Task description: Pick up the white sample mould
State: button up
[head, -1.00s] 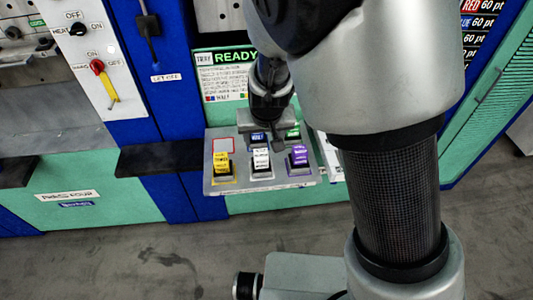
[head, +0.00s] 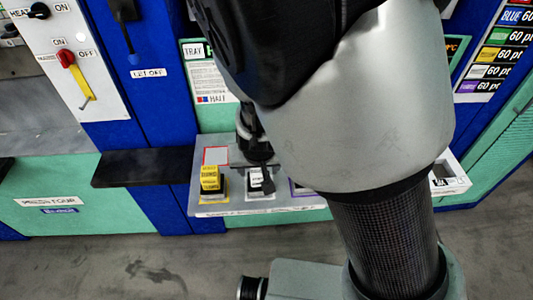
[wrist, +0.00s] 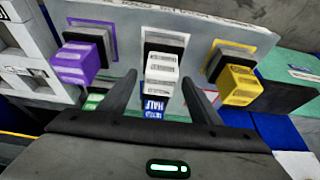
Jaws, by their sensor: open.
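The white sample mould (wrist: 162,75) sits in its slot on the grey tray (wrist: 120,18). It also shows in the head view (head: 257,179), partly covered by my gripper (head: 254,165). In the wrist view my gripper (wrist: 165,88) is open, with one finger on each side of the white mould. I cannot tell whether either finger touches it. A blue mould (wrist: 153,106) lies just behind the white one, nearer the gripper body in the wrist view.
A purple mould (wrist: 82,60) and a yellow mould (wrist: 239,84) flank the white one. A green mould (wrist: 93,101) is partly hidden by a finger. A dark shelf (head: 145,167) juts out left of the tray in the head view.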

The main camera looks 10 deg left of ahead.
jog(key=shift+w+f, duration=0.15)
jog(key=shift+f, duration=0.3)
jog(key=shift+r, duration=0.1)
jog(key=shift+c, duration=1.3)
grip_shut()
jog(key=shift+r, duration=0.1)
